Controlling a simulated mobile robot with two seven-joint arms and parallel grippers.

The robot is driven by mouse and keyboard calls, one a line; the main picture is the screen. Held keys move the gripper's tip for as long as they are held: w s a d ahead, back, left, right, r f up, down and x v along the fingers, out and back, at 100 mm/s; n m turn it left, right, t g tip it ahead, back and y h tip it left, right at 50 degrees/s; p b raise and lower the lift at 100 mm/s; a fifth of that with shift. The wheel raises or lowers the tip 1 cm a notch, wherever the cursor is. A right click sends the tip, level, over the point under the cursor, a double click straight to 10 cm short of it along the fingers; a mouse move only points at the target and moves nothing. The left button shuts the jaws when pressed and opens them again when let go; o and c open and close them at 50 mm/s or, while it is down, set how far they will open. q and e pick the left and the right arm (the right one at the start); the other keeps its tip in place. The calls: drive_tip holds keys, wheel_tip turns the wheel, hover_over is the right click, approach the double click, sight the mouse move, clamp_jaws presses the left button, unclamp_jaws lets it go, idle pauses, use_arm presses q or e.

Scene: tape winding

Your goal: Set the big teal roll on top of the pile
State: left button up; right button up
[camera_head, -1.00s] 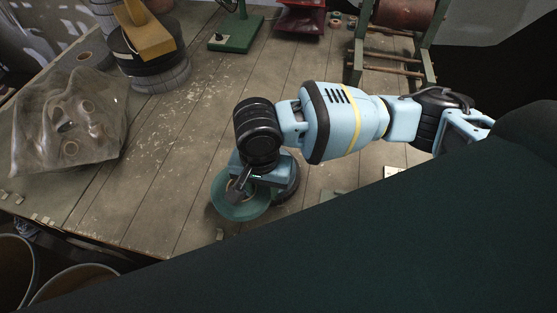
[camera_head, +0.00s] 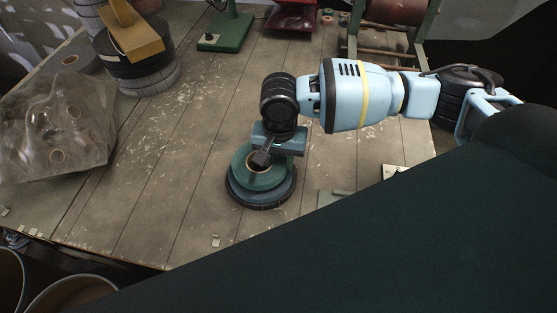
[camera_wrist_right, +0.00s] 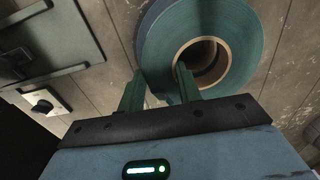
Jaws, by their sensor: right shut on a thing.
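The big teal roll (camera_head: 243,174) is a flat ring with a pale cardboard core, and it shows large in the right wrist view (camera_wrist_right: 245,45). My right gripper (camera_head: 265,157) is shut on the roll's ring. In the right wrist view, one finger of that gripper (camera_wrist_right: 160,85) is inside the core and the other is outside the rim. The roll is over the pile (camera_head: 262,202), a dark low stack of round rolls on the table. The roll hides most of the pile's top. I cannot tell whether they touch. My left gripper is not in view.
A clear bag of rolls (camera_head: 55,125) and a dark stack with a wooden block (camera_head: 135,42) are at the left. A green stand (camera_head: 228,32) and a roller frame (camera_head: 385,40) are at the back. The table (camera_head: 180,150) is bare left of the pile.

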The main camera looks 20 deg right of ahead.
drive_tip(key=shift+f, duration=0.55)
drive_tip(key=shift+a, duration=0.1)
drive_tip(key=shift+f, duration=0.4)
drive_tip(key=o, duration=1.1)
drive_tip(key=shift+f, duration=0.1)
